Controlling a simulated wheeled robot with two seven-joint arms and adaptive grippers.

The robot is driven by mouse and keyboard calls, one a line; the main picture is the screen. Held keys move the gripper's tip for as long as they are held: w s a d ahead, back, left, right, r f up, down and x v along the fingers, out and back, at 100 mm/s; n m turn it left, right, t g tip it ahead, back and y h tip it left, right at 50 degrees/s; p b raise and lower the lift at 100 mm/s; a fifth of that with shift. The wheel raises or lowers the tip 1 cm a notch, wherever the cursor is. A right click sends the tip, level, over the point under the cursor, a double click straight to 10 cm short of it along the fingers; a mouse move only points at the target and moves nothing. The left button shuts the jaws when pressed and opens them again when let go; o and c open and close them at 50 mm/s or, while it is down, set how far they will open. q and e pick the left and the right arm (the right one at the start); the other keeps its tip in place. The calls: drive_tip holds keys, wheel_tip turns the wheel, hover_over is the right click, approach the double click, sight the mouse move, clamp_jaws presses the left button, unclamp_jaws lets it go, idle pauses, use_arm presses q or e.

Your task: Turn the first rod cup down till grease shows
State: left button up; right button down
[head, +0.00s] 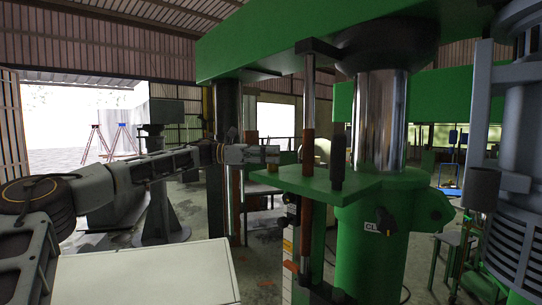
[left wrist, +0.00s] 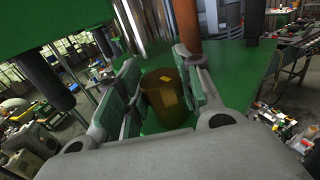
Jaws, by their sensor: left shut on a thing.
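My left gripper (head: 278,155) reaches in from the left beside the green plate of the press (head: 320,182). In the left wrist view its two padded fingers (left wrist: 160,98) stand on either side of a brown, amber-looking round cup (left wrist: 160,115) and are shut on it. The cup sits upright at the green plate (left wrist: 232,75). A small yellow patch shows on the cup; I cannot tell whether it is grease. My right gripper is not in view.
A copper-coloured rod (head: 309,115) and a dark rod (head: 337,155) stand at the plate near my gripper. The shiny press column (head: 380,120) rises behind them. A pale flat top (head: 150,275) lies below my left arm.

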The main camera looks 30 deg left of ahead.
use_arm(q)
drive_tip(key=shift+r+m+g+h+p, duration=0.15)
drive_tip(key=shift+m+g+h, duration=0.4)
drive_tip(key=shift+m+g, duration=0.7)
drive_tip(key=shift+f+m+g+h+p, duration=0.15)
drive_tip(key=shift+m+g+h, duration=0.55)
drive_tip(key=shift+g, duration=0.95)
drive_tip(key=shift+r, duration=0.1)
drive_tip(key=o, duration=1)
drive_tip(key=shift+o, duration=0.2)
drive_tip(key=s+a, duration=0.1)
drive_tip(key=a, duration=0.6)
drive_tip(key=shift+a, duration=0.3)
drive_tip(key=shift+s, duration=0.15)
